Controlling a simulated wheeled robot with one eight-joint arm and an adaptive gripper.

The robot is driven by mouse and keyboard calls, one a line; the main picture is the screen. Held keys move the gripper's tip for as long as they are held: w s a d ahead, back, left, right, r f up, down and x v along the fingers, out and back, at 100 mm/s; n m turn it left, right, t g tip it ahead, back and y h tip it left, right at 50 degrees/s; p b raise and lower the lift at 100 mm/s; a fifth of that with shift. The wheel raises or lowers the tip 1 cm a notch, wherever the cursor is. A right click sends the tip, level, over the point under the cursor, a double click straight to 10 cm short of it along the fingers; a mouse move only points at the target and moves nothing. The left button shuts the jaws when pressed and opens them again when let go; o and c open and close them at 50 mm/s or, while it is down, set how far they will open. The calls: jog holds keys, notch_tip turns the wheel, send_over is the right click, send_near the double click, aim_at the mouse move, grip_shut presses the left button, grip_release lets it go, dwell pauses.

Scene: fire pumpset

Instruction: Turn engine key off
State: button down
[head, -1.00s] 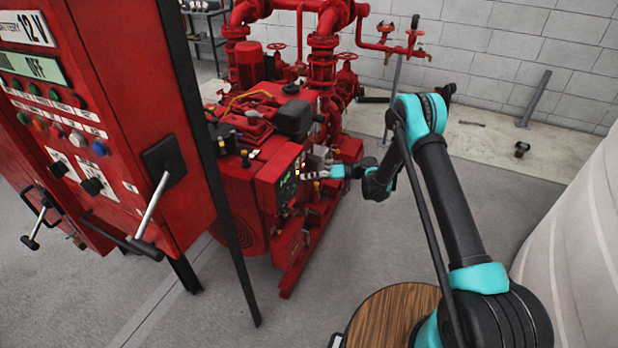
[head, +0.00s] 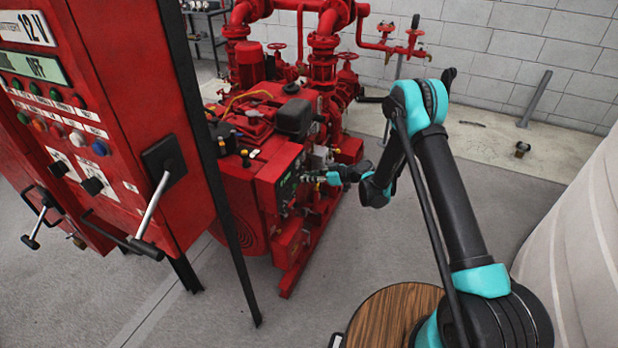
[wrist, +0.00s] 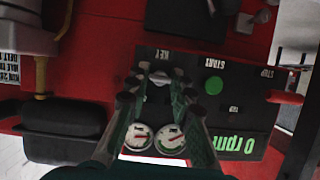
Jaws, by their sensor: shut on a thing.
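The engine control panel (wrist: 240,112) is a dark plate on the red engine, with a key switch under the label KEY, a green START button (wrist: 214,85) and a green display reading 0 rpm (wrist: 240,146). My gripper (wrist: 160,76) has a finger on each side of the key (wrist: 160,78), closed on it. The fingers partly hide the key, so its exact angle cannot be told. In the head view, my gripper (head: 308,178) is at the front of the engine panel (head: 284,186). The key is too small to make out there.
Two round gauges (wrist: 155,138) sit below the key, between my fingers. A red control cabinet (head: 125,130) with levers stands at left. Red pipes and valves (head: 325,45) rise behind the engine. Grey floor (head: 440,220) is open to the right of the engine.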

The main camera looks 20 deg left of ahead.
dwell(0.5)
jog(key=c, duration=1.3)
grip_release()
jog(key=v, duration=0.7)
jog(key=shift+s+d+r, duration=0.1)
jog(key=shift+s+d, duration=0.05)
jog(key=shift+d, duration=0.05)
